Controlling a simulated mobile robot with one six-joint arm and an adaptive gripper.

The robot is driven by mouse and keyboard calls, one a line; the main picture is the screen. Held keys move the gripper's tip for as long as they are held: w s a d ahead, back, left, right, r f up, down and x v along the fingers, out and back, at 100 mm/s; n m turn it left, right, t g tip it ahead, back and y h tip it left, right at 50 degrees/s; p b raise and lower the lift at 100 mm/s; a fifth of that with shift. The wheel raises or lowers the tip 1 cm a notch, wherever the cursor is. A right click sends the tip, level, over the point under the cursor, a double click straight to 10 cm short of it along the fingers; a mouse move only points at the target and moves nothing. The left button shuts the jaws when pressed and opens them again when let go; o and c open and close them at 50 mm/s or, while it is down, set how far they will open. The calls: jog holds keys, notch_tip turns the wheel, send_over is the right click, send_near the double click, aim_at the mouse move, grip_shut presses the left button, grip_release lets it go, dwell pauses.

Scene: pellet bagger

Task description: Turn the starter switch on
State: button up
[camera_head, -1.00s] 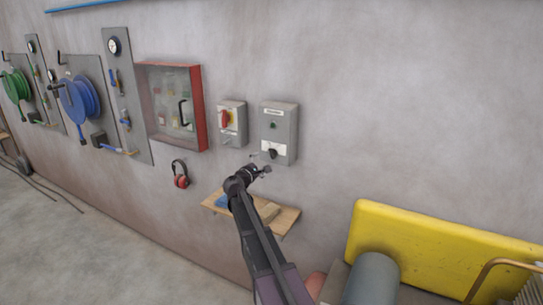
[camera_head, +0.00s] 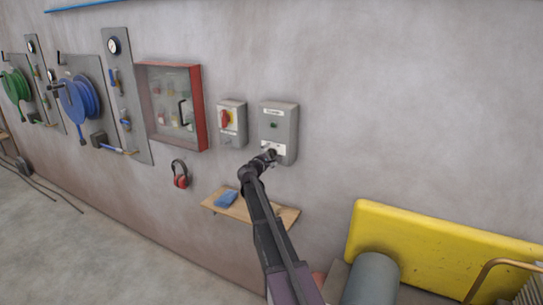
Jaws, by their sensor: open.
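The grey starter box (camera_head: 277,128) hangs on the wall, with a label at its top, a small green lamp (camera_head: 273,125) and a white plate (camera_head: 283,149) low on its front. My gripper (camera_head: 271,154) is open in front of this lower plate. It covers the dark knob of the switch, so the knob's position is hidden. I cannot tell whether the fingers touch the knob.
A second grey box with a red and yellow rotary switch (camera_head: 227,118) hangs just to the left. A wooden shelf (camera_head: 284,214) with a blue item (camera_head: 226,198) is below. Red ear muffs (camera_head: 180,175) and a red-framed cabinet (camera_head: 201,108) are further left. A yellow panel (camera_head: 440,250) stands at lower right.

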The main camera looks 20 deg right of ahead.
jog(key=c, duration=1.1)
jog(key=shift+m, duration=0.4)
jog(key=m, duration=1.1)
jog(key=shift+w, duration=0.1)
jog(key=o, duration=1.1)
jog(key=shift+f, duration=0.1)
